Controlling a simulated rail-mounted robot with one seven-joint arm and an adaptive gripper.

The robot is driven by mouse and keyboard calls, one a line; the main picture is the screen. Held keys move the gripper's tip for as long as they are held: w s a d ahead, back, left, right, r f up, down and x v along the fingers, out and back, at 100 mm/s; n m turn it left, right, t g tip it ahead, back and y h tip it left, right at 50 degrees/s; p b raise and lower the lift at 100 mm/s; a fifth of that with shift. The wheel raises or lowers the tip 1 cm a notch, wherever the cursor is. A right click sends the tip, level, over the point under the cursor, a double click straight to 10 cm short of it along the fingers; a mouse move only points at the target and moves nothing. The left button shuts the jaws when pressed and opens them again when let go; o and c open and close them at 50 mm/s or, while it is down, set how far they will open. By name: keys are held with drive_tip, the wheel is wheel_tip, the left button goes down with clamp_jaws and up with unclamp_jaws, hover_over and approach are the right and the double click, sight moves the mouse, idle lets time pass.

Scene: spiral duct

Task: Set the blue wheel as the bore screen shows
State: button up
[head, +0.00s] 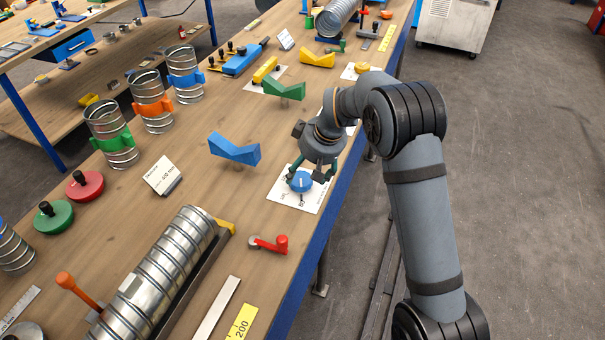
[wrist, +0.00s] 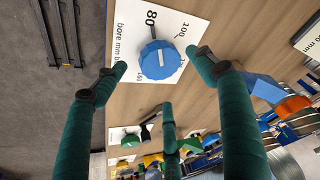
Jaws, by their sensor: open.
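The blue wheel (head: 301,182) is a knob on a white dial card (head: 283,194) near the table's right edge. In the wrist view the blue wheel (wrist: 160,60) has a short white line on top; which mark it points at I cannot tell. The card reads "bore mm" with marks such as 80 and 100. My gripper (head: 313,172) is above the wheel. In the wrist view the open green fingers (wrist: 156,60) are on either side of the wheel, apart from it. A small white screen (head: 160,175) stands on the table to the left; its number ends in "00 mm", the first digit unclear.
A blue V-block (head: 234,149) and a red crank (head: 269,244) are near the card. A spiral duct (head: 160,270) lies in front. Upright ducts with green, orange and blue bands (head: 152,103) stand at the left. Other cards with V-blocks (head: 284,90) lie further back.

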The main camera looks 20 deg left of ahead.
sight(300, 178)
drive_tip(key=x, duration=0.3)
drive_tip(key=shift+s+a+f+p, duration=0.2)
drive_tip(key=shift+s+p, duration=0.05)
drive_tip(key=shift+p, duration=0.1)
drive_tip(key=shift+w+a+f, duration=0.1)
drive_tip(key=shift+w+f, duration=0.15)
drive_tip(key=shift+f, duration=0.25)
drive_tip(key=shift+a+r, duration=0.1)
drive_tip(key=shift+r, duration=0.1)
drive_tip(key=c, duration=1.1)
